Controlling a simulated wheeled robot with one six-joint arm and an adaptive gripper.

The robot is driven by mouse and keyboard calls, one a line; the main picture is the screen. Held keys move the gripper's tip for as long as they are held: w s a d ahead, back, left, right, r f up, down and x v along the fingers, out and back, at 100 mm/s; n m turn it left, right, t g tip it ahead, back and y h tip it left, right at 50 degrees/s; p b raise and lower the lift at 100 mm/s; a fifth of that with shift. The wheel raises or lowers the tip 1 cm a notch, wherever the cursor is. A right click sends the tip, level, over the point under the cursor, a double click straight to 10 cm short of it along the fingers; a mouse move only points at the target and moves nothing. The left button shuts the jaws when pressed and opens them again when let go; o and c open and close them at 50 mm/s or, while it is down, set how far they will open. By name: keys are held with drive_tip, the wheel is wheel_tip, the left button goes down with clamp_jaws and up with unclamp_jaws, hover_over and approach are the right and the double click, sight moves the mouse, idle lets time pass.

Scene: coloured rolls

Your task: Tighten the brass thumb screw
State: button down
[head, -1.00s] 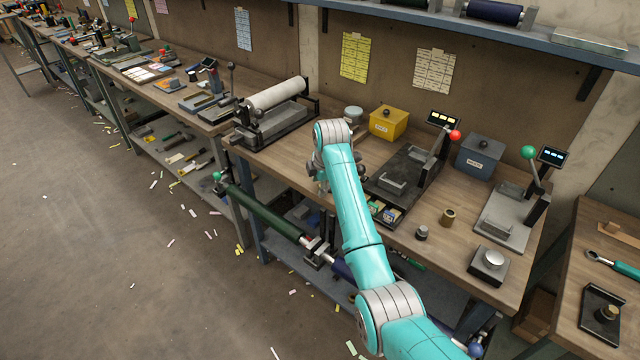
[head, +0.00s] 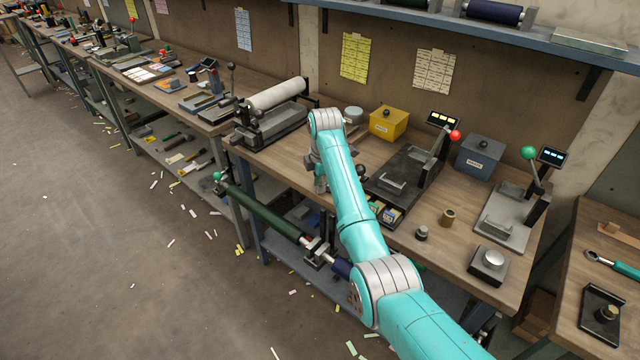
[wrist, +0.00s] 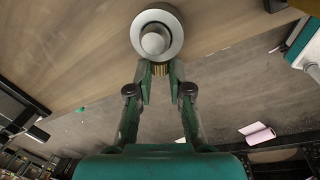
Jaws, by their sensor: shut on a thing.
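In the wrist view my gripper (wrist: 160,80) has its two green fingers closed in on a small ribbed brass piece, the brass thumb screw (wrist: 160,69). Only a short band of the screw shows between the fingertips. Just beyond it is a round pale metal disc with a grey rounded knob (wrist: 156,40), over the wooden bench top. In the head view my gripper is mostly hidden behind my teal arm near the bench's front edge, and I cannot make out the screw there.
The bench holds a white roller machine (head: 275,97), a yellow box (head: 388,122), a blue-grey box (head: 480,157) and a dark lever press (head: 405,180). A small brass-coloured cylinder (head: 447,217) and a dark cylinder (head: 421,233) stand near the front edge. The aisle floor is open, with paper scraps.

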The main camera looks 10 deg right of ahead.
drive_tip(key=shift+w+g, duration=0.3)
drive_tip(key=shift+g, duration=0.7)
drive_tip(key=shift+w+r, duration=0.1)
drive_tip(key=shift+r, duration=0.05)
idle(0.5)
drive_tip(key=c, duration=1.1)
unclamp_jaws()
drive_tip(key=shift+o, duration=0.2)
wheel_tip(320, 180, up, 12)
drive_tip(key=shift+w, duration=0.1)
